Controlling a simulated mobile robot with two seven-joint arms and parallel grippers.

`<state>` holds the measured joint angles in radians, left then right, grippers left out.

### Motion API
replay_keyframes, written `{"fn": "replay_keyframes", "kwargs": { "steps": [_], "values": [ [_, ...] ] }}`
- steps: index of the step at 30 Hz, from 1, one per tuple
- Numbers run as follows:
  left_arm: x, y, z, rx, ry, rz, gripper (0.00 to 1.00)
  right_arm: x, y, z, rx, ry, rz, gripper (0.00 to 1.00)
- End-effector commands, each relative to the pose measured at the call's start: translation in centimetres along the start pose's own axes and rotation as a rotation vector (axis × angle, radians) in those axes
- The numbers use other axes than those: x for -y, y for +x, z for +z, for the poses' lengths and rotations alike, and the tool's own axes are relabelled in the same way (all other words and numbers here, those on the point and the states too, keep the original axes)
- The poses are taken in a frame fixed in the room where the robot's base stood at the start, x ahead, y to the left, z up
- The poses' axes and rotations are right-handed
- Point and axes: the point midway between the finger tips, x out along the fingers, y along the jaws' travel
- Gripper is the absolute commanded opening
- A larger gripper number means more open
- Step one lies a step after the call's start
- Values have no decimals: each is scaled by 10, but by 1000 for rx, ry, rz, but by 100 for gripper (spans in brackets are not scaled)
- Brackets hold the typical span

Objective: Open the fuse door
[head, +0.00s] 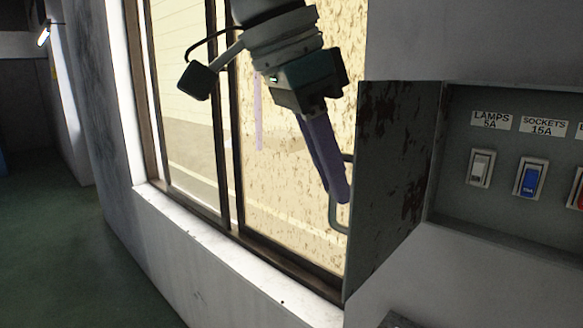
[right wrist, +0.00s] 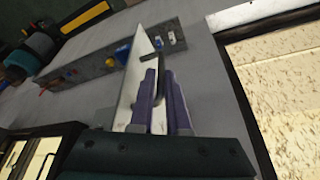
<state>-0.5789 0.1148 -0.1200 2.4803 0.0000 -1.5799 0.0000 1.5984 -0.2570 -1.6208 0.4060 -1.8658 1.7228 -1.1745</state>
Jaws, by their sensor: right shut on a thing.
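The fuse door (head: 385,180) is a grey, rust-spotted panel that stands swung open at the left side of the fuse box (head: 505,215). Its handle (head: 333,215) is a bar on the door's left face. My right gripper (head: 338,194) reaches down from above, its purple fingers shut on the handle. In the right wrist view the door (right wrist: 138,62) shows nearly edge-on, with the dark handle (right wrist: 158,62) at the purple fingertips (right wrist: 160,84). The fingers partly hide the handle. My left gripper is not in view.
Inside the box are a white switch (head: 481,168) labelled LAMPS, a blue switch (head: 530,178) labelled SOCKETS and a red one (head: 576,192) cut off at the edge. A framed window (head: 190,150) with a white sill (head: 230,255) lies left of the door, behind my right arm.

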Motion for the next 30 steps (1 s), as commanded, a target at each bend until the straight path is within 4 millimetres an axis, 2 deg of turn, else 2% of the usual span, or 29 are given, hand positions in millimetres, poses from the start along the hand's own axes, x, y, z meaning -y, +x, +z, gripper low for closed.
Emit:
{"fn": "replay_keyframes", "kwargs": {
  "steps": [1,20,21,28,30],
  "values": [
    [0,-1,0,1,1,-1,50,2,0,-9,-17,14,-3,0],
    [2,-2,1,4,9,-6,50,2,1,-10,-17,14,-2,0],
    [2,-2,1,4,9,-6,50,2,1,-10,-17,14,-1,16],
    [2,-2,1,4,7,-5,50,2,1,-10,-17,14,-1,42],
    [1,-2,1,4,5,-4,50,2,1,-10,-17,14,-1,42]
  ]
}}
